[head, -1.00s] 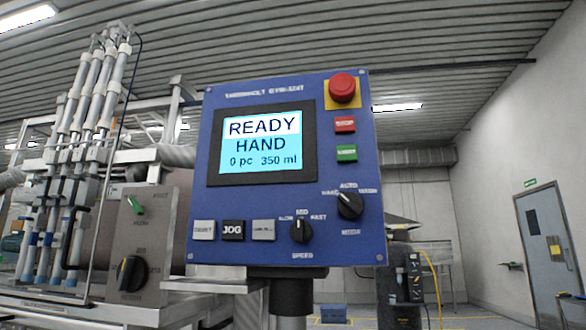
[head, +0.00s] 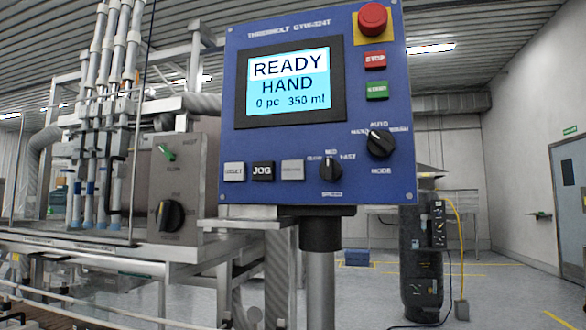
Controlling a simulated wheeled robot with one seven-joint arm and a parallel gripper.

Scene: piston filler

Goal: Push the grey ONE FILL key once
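The blue control panel (head: 215,190) stands upright on a grey post in the head view. Its screen (head: 290,87) reads READY, HAND, 0 pc, 350 ml. Below the screen are three keys in a row: a light grey key (head: 234,171) at the left, the black JOG key (head: 263,171) in the middle, and a grey key (head: 293,170) at the right. The right grey key's lettering is too blurred to read; its place and colour fit the ONE FILL key. My gripper is not in view.
Near the keys are the speed knob (head: 331,170), mode knob (head: 381,143), green button (head: 377,90), red STOP button (head: 375,60) and red mushroom button (head: 373,18). A steel box with a black knob (head: 170,215) stands left. The floor to the right is largely open.

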